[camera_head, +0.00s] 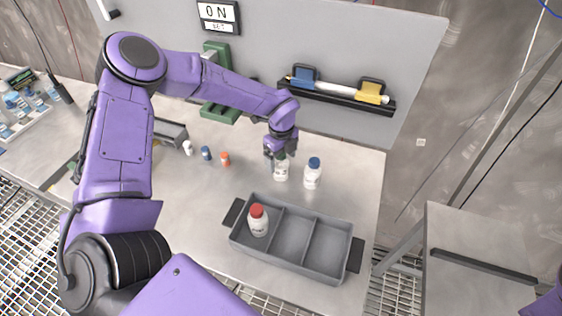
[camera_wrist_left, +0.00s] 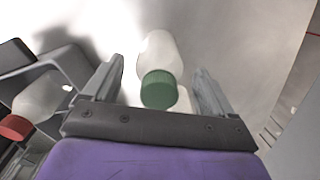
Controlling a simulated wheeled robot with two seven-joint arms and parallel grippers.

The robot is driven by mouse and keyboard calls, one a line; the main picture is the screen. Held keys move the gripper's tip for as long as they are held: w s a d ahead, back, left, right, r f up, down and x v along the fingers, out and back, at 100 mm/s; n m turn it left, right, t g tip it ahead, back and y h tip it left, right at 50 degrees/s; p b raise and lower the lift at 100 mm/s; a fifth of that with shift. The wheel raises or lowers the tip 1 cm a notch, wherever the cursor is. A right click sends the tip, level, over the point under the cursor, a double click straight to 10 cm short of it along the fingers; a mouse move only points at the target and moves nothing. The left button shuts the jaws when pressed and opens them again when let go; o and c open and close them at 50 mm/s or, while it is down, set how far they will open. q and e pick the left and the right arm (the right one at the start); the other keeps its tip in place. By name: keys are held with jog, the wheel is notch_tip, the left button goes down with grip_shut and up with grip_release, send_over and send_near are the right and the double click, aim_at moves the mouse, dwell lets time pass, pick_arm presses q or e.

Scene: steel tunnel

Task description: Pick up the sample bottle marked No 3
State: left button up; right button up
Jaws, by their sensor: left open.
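A white bottle with a green cap (camera_head: 281,170) stands on the table; its label is too small to read. My left gripper (camera_head: 279,153) is open and just above it. In the left wrist view the green-capped bottle (camera_wrist_left: 159,88) lies between the two open fingers (camera_wrist_left: 156,78), with space on both sides. A blue-capped white bottle (camera_head: 312,174) stands just to its right. A red-capped white bottle (camera_head: 258,222) stands in the left compartment of the grey tray (camera_head: 318,270). I cannot read which bottle is No 3. My right gripper is not in view.
The tray's other two compartments are empty. Small white, blue and orange-capped items (camera_head: 206,153) stand left of the gripper. Behind is a grey panel (camera_head: 345,50) with a rack (camera_head: 340,97) holding a white rod. A side table (camera_head: 470,270) is at the right.

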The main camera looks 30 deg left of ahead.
pick_arm(q)
jog(key=c, duration=1.3)
